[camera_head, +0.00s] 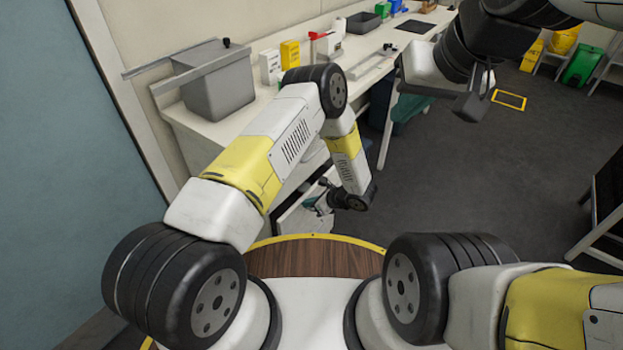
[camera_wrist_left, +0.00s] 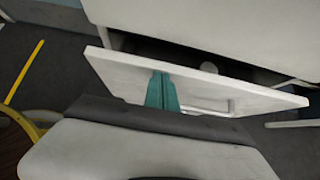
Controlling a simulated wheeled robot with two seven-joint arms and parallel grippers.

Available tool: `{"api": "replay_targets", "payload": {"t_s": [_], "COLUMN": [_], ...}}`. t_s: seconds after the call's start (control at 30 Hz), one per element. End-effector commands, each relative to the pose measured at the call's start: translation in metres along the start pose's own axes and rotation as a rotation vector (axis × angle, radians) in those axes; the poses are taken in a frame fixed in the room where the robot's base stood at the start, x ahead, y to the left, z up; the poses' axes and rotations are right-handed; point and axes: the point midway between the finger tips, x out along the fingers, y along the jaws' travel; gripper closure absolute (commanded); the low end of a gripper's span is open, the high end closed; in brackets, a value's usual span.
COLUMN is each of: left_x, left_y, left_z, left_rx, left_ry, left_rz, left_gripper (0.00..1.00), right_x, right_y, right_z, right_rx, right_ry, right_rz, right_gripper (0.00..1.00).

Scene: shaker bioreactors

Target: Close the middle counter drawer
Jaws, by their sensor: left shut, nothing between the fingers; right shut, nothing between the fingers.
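A white counter drawer (camera_wrist_left: 125,74) stands open in the left wrist view. A dark gap shows between its front panel and the counter body behind it. A pale bar handle (camera_wrist_left: 213,107) is on the panel's front. My left gripper's teal fingers (camera_wrist_left: 162,92) are shut and empty, in front of the panel and left of the handle; I cannot tell if they touch it. In the head view, my left gripper (camera_head: 312,203) is low beside the drawer (camera_head: 295,220), which my arm partly hides. My right gripper (camera_head: 474,100) is raised at upper right, shut and empty.
The long white counter (camera_head: 213,127) carries a grey bin (camera_head: 218,88), a yellow box (camera_head: 290,55) and a white box (camera_head: 269,67). My round base is close to the drawer. Dark open floor (camera_head: 480,185) lies to the right.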

Motion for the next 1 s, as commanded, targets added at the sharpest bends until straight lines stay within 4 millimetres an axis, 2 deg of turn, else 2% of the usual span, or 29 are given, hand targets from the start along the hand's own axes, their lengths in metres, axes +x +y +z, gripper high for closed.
{"api": "replay_targets", "payload": {"t_s": [0.13, 0.3, 0.43, 0.8, 1.0], "left_x": [0.004, 0.026, 0.037, 0.041, 0.033], "left_y": [0.0, 0.0, 0.0, 0.0, -0.002], "left_z": [0.004, 0.025, 0.034, 0.038, 0.031], "left_rx": [-0.001, -0.002, 0.0, -0.002, -0.003], "left_ry": [-0.002, -0.004, -0.002, -0.006, -0.005], "left_rz": [0.0, 0.001, 0.0, 0.001, 0.001], "left_gripper": [1.0, 1.0, 1.0, 1.0, 1.0], "right_x": [0.0, 0.0, 0.0, 0.0, 0.0], "right_y": [0.0, 0.0, 0.0, 0.0, 0.0], "right_z": [0.0, 0.0, 0.0, 0.0, 0.0], "right_rx": [0.0, 0.0, 0.0, 0.0, 0.0], "right_ry": [0.0, 0.0, 0.0, 0.0, 0.0], "right_rz": [0.0, 0.0, 0.0, 0.0, 0.0], "right_gripper": [1.0, 1.0, 1.0, 1.0, 1.0]}}
